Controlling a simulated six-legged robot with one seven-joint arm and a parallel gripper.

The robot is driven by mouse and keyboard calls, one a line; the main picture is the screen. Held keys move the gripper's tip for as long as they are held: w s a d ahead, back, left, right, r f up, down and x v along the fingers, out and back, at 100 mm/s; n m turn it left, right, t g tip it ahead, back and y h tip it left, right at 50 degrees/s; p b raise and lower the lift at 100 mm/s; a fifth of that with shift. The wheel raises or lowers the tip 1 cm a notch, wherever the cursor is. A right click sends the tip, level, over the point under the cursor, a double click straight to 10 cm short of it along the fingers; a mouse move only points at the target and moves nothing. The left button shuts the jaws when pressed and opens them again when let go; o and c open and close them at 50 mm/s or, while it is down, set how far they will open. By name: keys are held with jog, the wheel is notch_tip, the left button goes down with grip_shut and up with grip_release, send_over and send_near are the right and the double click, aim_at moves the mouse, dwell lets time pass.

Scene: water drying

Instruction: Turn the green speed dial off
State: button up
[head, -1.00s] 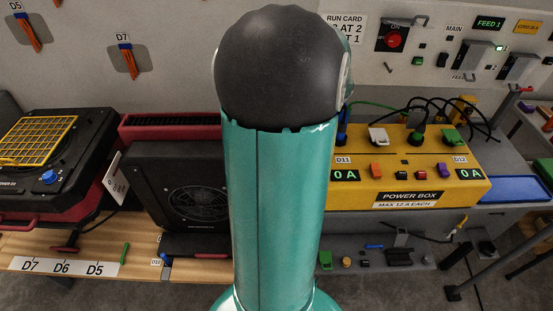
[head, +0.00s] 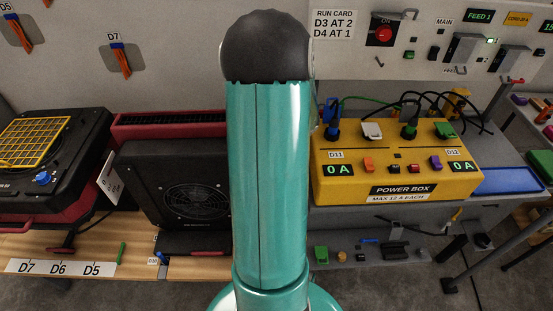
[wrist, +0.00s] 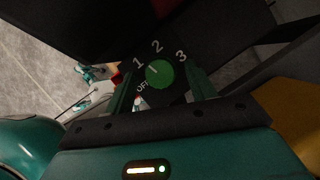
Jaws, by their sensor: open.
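The green speed dial (wrist: 160,74) is a round knob on a dark panel in the wrist view. White marks OFF, 1, 2 and 3 run around it from lower left to upper right. A small pale pointer line on it seems to face the left, toward the 1, but is too small to read surely. My gripper (wrist: 161,80) is open, with one green finger on each side of the dial. I cannot tell whether the fingers touch it. The dial and my gripper do not show in the head view, where my teal arm blocks the middle.
A black fan unit (head: 183,190) stands left of my arm. A yellow power box (head: 338,190) with plugged cables and two "0 A" displays is to the right. A black device with a yellow grille (head: 35,140) and a blue knob (head: 41,178) sits at far left.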

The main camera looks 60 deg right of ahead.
jog(key=shift+w, duration=0.1)
jog(key=c, duration=1)
jog(key=shift+o, duration=0.2)
jog(key=shift+n, duration=0.3)
jog(key=n+y, duration=0.1)
jog(key=n, duration=0.1)
jog(key=shift+d+n, duration=0.1)
jog(key=shift+n, duration=0.2)
jog(key=n+y, duration=0.1)
jog(key=n, duration=0.1)
jog(key=n+g+y, duration=0.1)
jog(key=n, duration=0.1)
jog(key=shift+w+d+n, duration=0.1)
jog(key=shift+w+n, duration=0.05)
jog(key=shift+n, duration=0.15)
jog(key=n+g+y, duration=0.1)
jog(key=n, duration=0.2)
jog(key=shift+w+n, duration=0.1)
jog(key=shift+n, duration=0.2)
jog(key=shift+w+n+g, duration=0.15)
jog(key=shift+n+g, duration=0.65)
jog(key=shift+n, duration=1.2)
jog(key=shift+y, duration=0.3)
